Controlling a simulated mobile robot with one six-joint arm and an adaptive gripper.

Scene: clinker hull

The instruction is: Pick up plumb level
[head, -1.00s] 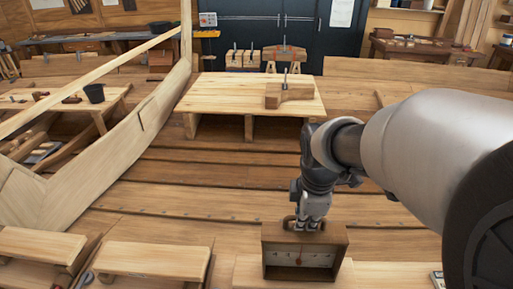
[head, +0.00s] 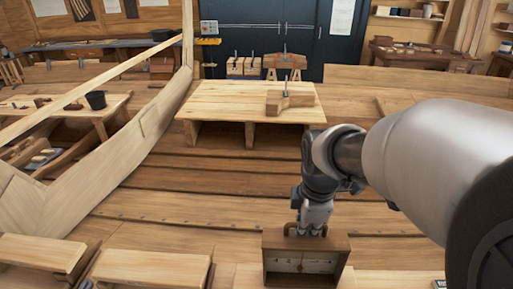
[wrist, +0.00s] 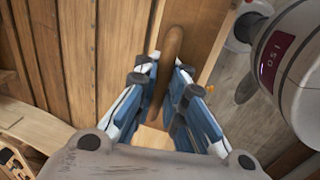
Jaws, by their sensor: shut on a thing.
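The plumb level looks like a brown wooden box (head: 305,243) with a pale scale face and a small red pointer, low in the head view right of centre. A curved handle shows on its top. My gripper (head: 306,230) is directly above the box, shut on that handle. In the wrist view a rounded brown bar, the handle (wrist: 171,75), runs between the blue-padded fingers of my gripper (wrist: 165,95). The lower edge of the box is near the picture's bottom, and I cannot tell whether it touches anything below.
Low plank benches (head: 150,268) stand at the front left. A wide wooden table (head: 235,100) with a clamped block (head: 289,101) stands further back. The curved hull planking (head: 110,165) rises at the left. The plank floor between the box and the table is clear.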

